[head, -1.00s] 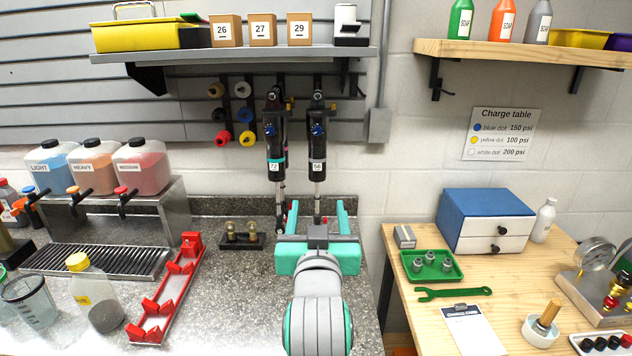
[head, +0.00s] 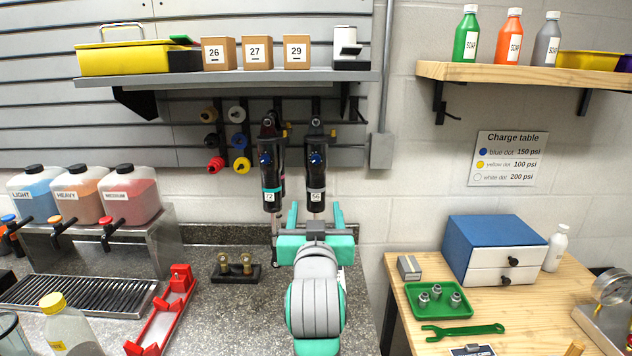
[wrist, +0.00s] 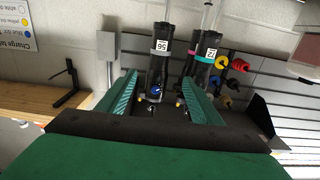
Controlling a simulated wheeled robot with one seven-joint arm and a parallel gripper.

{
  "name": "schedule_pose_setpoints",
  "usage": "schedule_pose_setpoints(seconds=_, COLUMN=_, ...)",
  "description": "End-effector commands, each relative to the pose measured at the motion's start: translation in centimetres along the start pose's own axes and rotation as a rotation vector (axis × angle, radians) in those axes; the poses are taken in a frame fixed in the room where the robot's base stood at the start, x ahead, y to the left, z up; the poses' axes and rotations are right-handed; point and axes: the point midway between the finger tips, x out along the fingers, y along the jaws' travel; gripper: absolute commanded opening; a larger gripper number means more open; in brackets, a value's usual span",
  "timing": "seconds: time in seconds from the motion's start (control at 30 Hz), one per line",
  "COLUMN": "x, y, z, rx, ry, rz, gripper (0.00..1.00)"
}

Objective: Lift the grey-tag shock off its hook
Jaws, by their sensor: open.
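The grey-tag shock (head: 315,175) hangs upright on the wall rack, with a black body, a grey band and a label that looks like 56. The teal-tag shock (head: 271,175), labelled 72, hangs close to its left. My gripper (head: 315,214) is open, its teal fingers pointing up at the grey-tag shock's lower end. In the wrist view, which is upside down, the grey-tag shock (wrist: 160,62) appears between the two fingers (wrist: 159,85), with gaps on both sides. The teal-tag shock (wrist: 208,67) appears beyond the right finger. The gripper hides the grey-tag shock's lower rod in the head view.
A shelf (head: 230,78) with numbered boxes overhangs the shocks. Coloured rollers (head: 239,141) sit on pegs to their left. A small black stand with brass fittings (head: 235,268) is on the counter left of my arm. A wooden bench (head: 400,305) stands at right.

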Motion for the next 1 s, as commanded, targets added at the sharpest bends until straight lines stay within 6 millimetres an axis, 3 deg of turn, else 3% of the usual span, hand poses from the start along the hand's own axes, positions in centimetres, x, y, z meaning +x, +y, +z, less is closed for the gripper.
schedule_pose_setpoints(seconds=1.0, x=13.1, y=0.1, z=-0.1, rx=0.000, ry=0.000, rz=0.002, gripper=0.59)
